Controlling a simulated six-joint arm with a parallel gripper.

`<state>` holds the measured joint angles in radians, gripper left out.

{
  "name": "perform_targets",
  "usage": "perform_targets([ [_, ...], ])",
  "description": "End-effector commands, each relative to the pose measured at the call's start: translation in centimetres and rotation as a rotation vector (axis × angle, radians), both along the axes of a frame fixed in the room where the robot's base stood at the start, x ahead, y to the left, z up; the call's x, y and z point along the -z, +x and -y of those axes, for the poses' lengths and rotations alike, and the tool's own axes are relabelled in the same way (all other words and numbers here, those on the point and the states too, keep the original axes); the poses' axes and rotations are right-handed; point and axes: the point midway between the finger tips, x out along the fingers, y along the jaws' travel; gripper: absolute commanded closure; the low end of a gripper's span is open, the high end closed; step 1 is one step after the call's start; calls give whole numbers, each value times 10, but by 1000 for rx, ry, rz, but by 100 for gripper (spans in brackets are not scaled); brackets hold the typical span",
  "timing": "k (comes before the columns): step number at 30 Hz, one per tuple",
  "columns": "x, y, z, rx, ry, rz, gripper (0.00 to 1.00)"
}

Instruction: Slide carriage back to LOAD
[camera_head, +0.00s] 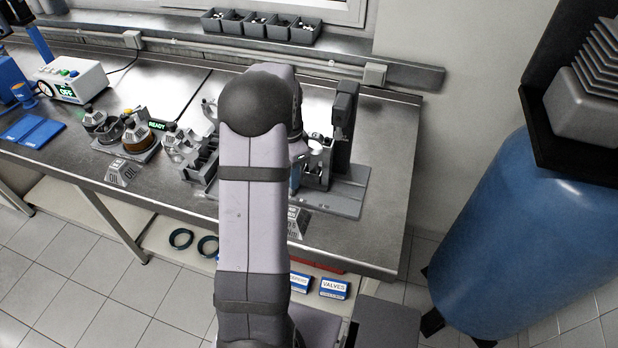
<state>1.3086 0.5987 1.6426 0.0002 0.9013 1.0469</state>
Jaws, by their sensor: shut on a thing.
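A press-like station with a dark upright column (343,125) stands on a grey base plate (345,198) at the right end of the bench. The carriage (317,173) appears as a grey block low in front of the column, with a pale round part on top. My gripper (297,172) is at the left side of the carriage, low at the station. My forearm covers most of it, and the fingertips and exact grip point are hidden. It is shut on the carriage. The LOAD mark cannot be made out.
Left of my arm are a grey rack (203,160), an OIL stand (122,172), a READY display (157,125) and a control box (75,80). Small parts bins (262,25) line the back ledge. A blue tank (515,240) stands right of the bench.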

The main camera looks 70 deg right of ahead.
Motion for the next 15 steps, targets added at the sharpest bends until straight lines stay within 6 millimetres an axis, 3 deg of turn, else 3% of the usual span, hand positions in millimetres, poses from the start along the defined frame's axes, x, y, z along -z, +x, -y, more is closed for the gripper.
perform_targets([
  [6,-1,35,0,-3,-2,1,100],
  [15,-1,58,1,0,-3,1,100],
])
